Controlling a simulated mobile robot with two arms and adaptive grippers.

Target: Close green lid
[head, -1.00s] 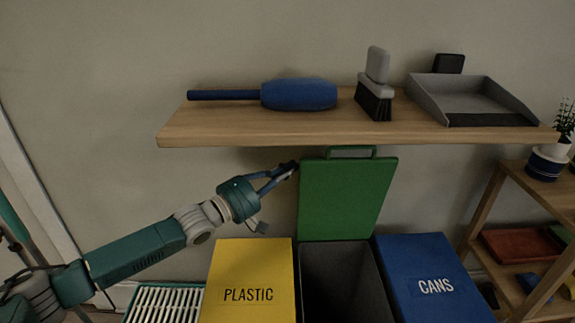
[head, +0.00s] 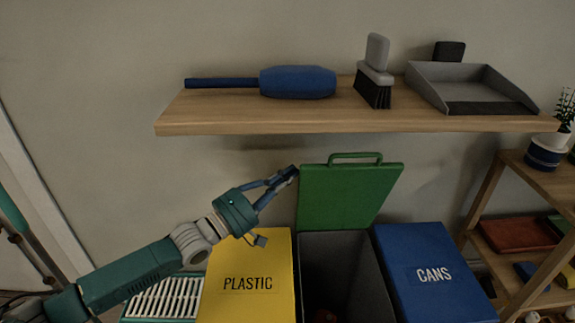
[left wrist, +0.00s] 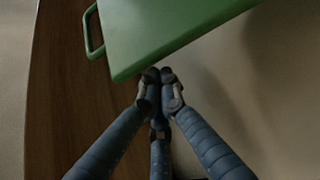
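The green lid (head: 347,198) stands raised at the back of the open grey bin (head: 336,268), leaning a little forward, with its green handle along the top edge. In the left wrist view the lid (left wrist: 165,30) is close, with its handle at the left. My left gripper (head: 291,174) is at the lid's upper left edge, empty, with its fingertips together. In the left wrist view the fingertips (left wrist: 160,78) meet at the lid's lower edge; I cannot tell whether they touch it. My right gripper is not in view.
A yellow PLASTIC bin (head: 248,265) and a blue CANS bin (head: 432,262) flank the open bin, both lids shut. A wooden shelf (head: 220,120) overhangs, holding a blue duster, brush and dustpan. A wooden rack (head: 490,205) stands at the right.

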